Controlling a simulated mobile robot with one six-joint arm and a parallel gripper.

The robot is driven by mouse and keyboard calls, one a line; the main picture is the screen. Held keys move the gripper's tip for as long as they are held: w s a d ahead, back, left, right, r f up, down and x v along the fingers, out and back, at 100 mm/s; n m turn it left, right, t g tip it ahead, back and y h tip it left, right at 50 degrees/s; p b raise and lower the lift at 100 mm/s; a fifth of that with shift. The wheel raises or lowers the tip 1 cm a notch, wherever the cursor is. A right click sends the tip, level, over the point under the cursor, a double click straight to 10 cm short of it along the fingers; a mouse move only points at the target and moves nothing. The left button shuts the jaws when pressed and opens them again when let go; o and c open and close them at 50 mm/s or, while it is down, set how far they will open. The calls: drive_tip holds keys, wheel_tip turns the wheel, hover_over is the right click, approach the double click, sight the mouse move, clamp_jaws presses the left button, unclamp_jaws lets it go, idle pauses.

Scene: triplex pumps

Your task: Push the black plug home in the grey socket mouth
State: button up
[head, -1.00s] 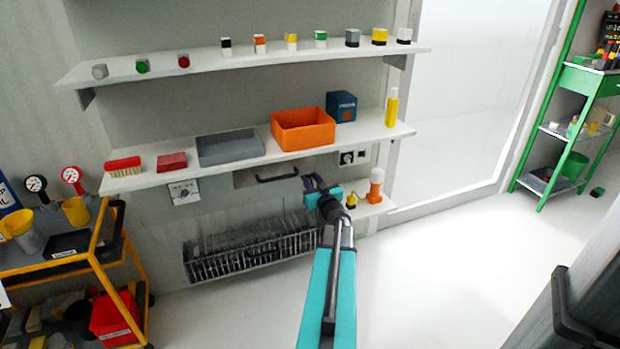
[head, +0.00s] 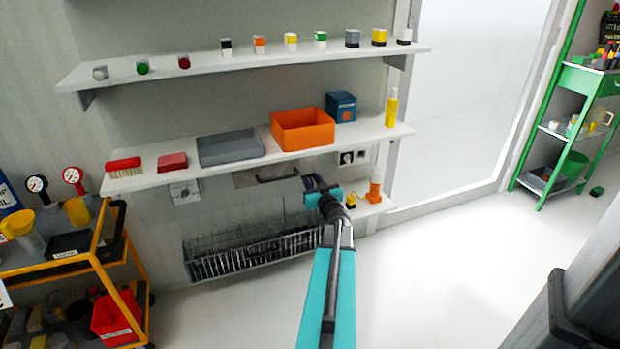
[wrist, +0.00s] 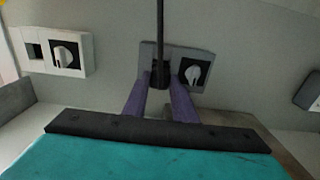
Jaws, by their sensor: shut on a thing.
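My gripper (wrist: 160,98) has purple fingers closed on the black plug (wrist: 160,75), with a dark cord running up from it in the wrist view. The plug is in front of the left part of a grey socket plate (wrist: 177,53), which has a dark square with a pale knob (wrist: 194,74) on its right. The plug hides the socket mouth, and I cannot tell how deep it sits or whether it touches. In the head view my gripper (head: 314,183) is below the lower shelf, near the wall; the plug is too small to make out there.
A white plate with a square opening and knob (wrist: 62,55) is to the left in the wrist view. In the head view, the lower shelf (head: 362,139) is above my gripper, a wire rack (head: 250,255) lower left, an orange-based lamp (head: 375,190) to the right.

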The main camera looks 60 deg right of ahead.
drive_tip(key=shift+p+x, duration=1.1)
drive_tip(key=shift+x, duration=0.35)
idle(1.0)
drive_tip(key=o, duration=1.1)
drive_tip(key=shift+s, duration=0.1)
drive_tip(key=shift+p+v, duration=1.35)
drive_tip(key=shift+v, duration=5.5)
